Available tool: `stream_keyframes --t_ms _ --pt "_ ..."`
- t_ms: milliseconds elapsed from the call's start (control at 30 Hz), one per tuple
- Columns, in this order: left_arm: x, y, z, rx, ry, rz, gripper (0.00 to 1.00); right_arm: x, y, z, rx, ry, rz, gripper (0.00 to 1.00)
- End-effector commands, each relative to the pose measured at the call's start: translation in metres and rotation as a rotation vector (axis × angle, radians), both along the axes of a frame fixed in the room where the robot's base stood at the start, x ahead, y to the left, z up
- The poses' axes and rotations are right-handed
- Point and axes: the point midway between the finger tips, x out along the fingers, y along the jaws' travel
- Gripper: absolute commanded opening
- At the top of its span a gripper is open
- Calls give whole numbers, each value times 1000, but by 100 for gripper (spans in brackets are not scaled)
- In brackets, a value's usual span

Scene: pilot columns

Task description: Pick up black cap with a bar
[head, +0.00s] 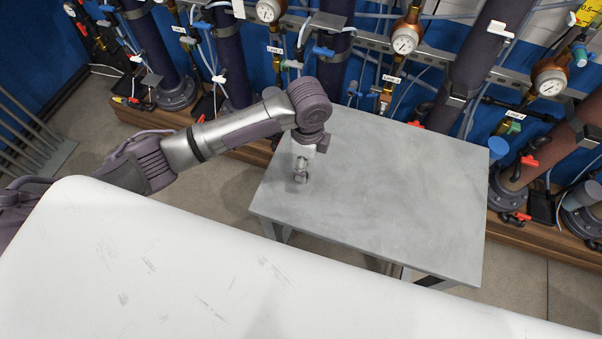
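My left gripper (301,174) points down over the left part of the grey table (400,190), close to its surface. It is small in the head view and seen from above, so whether its fingers are open or shut does not show. A small dark shape is at the fingertips, but I cannot tell whether it is the black cap with a bar or part of the gripper. No black cap with a bar can be clearly made out on the table. My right gripper is out of view.
The rest of the tabletop is bare. Behind it stand dark columns (334,70), gauges (404,42), hoses and valves on a wooden plinth (150,115). A blue cup-like part (498,148) is by the table's right edge. A grey rack (40,150) is at far left.

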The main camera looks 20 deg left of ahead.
Motion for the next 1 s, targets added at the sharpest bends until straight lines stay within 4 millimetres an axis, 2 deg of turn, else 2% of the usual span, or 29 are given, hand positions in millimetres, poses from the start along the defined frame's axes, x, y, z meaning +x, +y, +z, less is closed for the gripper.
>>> stream_keyframes --t_ms 33,267,433,567,867,1000 --pt "0 0 -7 1 1 1 74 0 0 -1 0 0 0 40" --pt "0 4 -23 1 0 2 74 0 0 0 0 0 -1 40" --pt "-1 15 -47 2 2 3 74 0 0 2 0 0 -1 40" --pt "0 14 -63 1 -1 0 74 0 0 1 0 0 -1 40" --pt "0 14 -67 0 -3 0 74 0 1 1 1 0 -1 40" --pt "0 14 -67 0 -3 0 51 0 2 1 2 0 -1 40"
